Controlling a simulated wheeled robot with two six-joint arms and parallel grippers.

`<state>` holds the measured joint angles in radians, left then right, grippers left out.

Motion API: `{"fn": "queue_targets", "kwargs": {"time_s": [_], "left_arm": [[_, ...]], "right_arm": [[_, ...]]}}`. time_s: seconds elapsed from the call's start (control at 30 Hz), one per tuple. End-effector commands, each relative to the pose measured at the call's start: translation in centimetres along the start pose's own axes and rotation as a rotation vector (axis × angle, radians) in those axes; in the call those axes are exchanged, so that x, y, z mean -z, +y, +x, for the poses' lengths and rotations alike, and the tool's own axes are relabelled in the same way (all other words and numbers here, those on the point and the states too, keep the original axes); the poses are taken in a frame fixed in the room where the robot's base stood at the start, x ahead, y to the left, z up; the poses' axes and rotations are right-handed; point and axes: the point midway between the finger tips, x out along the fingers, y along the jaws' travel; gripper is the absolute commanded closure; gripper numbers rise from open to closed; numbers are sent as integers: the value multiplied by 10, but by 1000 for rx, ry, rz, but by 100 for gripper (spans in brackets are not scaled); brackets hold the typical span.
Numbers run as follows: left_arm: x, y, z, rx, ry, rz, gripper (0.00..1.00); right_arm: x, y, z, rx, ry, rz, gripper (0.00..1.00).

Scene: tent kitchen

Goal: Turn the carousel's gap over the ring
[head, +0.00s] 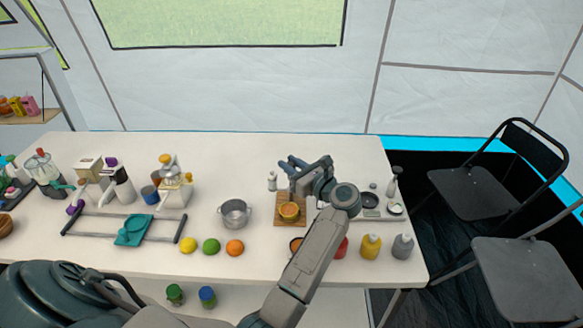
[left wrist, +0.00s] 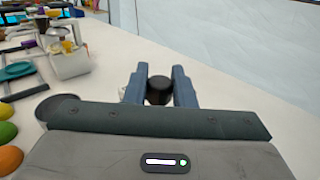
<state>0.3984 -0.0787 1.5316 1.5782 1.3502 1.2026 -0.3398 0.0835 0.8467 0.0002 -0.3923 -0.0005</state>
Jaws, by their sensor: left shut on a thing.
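My left gripper (head: 290,164) is over the table's far middle part, just behind the wooden board (head: 278,220). In the left wrist view its two blue-grey fingers (left wrist: 159,88) are shut on a dark, round-topped piece (left wrist: 159,93). That piece looks like a knob or cap; what it sits on is hidden. I cannot make out the carousel's gap or the ring in either view. My right gripper is not in view.
A white shaker (head: 272,181) stands left of the gripper. A round orange-brown thing (head: 289,211) is on the board. A grey pot (head: 235,213), fruit and bottles stand nearer the front.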

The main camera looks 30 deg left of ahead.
Motion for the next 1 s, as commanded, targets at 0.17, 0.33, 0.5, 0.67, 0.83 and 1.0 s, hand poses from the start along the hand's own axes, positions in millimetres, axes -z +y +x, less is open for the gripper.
{"fn": "queue_targets", "kwargs": {"time_s": [0.17, 0.33, 0.5, 0.67, 0.83, 1.0], "left_arm": [[-1, 0, 1, -5, -3, 0, 100], [-1, 0, 1, -5, -3, 1, 100], [-1, 0, 1, -4, -3, 1, 65], [-1, 0, 0, -4, -2, 1, 57], [0, 0, 0, -4, -1, 1, 57], [2, -2, -4, -4, 0, 0, 57]], "right_arm": [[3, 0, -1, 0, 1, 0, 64], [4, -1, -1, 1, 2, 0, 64], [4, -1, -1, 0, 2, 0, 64], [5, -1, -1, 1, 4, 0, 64], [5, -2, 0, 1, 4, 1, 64], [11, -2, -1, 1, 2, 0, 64]]}}
